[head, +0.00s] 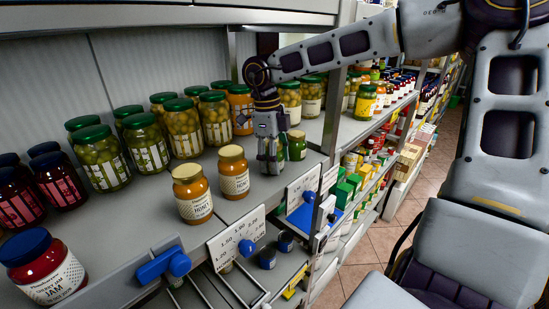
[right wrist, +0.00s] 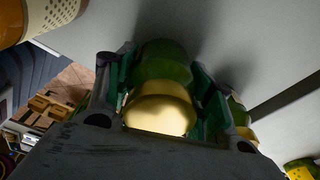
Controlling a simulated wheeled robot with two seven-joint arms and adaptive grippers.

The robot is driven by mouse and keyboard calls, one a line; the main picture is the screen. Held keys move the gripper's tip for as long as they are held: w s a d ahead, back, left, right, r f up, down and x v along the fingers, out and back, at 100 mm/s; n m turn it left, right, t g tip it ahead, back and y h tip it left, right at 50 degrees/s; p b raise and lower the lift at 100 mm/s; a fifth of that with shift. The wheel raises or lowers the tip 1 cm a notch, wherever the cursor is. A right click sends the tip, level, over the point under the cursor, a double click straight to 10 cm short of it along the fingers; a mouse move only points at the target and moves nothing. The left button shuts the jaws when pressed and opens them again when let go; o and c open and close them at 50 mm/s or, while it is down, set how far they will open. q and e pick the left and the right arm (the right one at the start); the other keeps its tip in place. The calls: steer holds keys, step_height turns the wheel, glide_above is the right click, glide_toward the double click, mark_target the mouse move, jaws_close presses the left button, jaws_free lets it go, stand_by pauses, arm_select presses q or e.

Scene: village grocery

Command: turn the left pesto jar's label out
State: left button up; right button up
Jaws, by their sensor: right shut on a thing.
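My right gripper (head: 270,160) reaches down over the shelf and is shut on the left pesto jar, with one finger on each side. In the right wrist view this jar has a gold lid and a dark green body (right wrist: 163,72); no label shows on the part in sight. In the head view the gripper mostly hides it. A second pesto jar (head: 297,146) stands close by on the right, and part of it shows in the right wrist view (right wrist: 240,117). My left gripper is not in view.
Two honey jars (head: 192,196) (head: 233,173) stand left of the gripper near the shelf's front edge. Several olive jars (head: 184,130) stand behind. A jam jar (head: 43,268) is at the front left. Price tags (head: 237,238) hang on the edge. Bare shelf (head: 130,219) lies between the jams and honey.

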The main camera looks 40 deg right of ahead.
steer(key=shift+r+m, duration=0.1)
steer(key=shift+m, duration=0.4)
steer(key=shift+a+m+b, duration=0.1)
steer(key=shift+m+b, duration=0.55)
steer(key=shift+m, duration=0.15)
steer(key=shift+f, duration=0.3)
steer(key=o, duration=1.3)
steer(key=shift+o, duration=0.2)
steer(key=shift+r, duration=0.15)
